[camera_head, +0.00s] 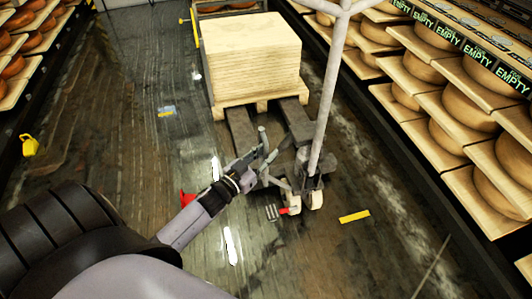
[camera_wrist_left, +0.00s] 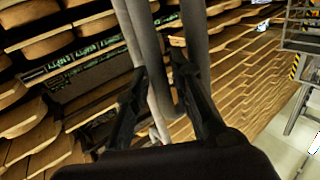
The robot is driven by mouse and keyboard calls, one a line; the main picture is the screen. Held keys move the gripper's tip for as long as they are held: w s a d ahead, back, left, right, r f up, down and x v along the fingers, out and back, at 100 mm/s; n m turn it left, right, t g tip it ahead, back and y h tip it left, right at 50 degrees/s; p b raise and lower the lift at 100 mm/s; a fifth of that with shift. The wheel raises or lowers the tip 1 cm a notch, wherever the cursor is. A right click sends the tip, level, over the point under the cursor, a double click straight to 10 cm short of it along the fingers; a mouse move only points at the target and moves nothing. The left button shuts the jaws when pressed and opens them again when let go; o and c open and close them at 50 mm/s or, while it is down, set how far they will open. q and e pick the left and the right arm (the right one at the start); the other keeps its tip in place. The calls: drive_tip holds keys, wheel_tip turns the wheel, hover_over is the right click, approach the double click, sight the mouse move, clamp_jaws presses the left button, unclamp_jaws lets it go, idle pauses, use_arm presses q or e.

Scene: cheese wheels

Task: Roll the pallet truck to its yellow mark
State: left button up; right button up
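The pallet truck (camera_head: 305,180) stands in the aisle, its dark forks (camera_head: 240,135) reaching under a loaded wooden pallet (camera_head: 262,103). Its grey handle pole (camera_head: 325,110) rises toward the top edge, where it branches. The yellow mark (camera_head: 354,216) is a short floor strip to the right of the truck's front wheels (camera_head: 315,199). My left gripper (camera_head: 266,148) is just left of the pole, its fingers spread. In the left wrist view, grey tubes (camera_wrist_left: 165,75) pass between and beside the open fingers (camera_wrist_left: 160,85); contact is unclear. My right gripper is out of view.
Cheese shelves (camera_head: 450,110) line the right side, and another rack (camera_head: 35,50) stands at the left. A yellow object (camera_head: 29,145) lies near the left rack. The wet-looking floor (camera_head: 130,120) left of the truck is mostly clear.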

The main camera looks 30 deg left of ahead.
use_arm(q)
clamp_jaws()
drive_tip(key=shift+d, duration=0.1)
idle(0.5)
drive_tip(key=shift+s+d, duration=0.1)
drive_tip(key=s+d+p, duration=0.6)
drive_tip(key=s+d, duration=0.3)
drive_tip(key=d, duration=0.2)
drive_tip(key=shift+s, duration=0.3)
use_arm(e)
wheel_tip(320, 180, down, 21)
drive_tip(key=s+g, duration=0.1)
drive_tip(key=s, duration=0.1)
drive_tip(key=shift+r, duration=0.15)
use_arm(q)
drive_tip(key=shift+d, duration=0.15)
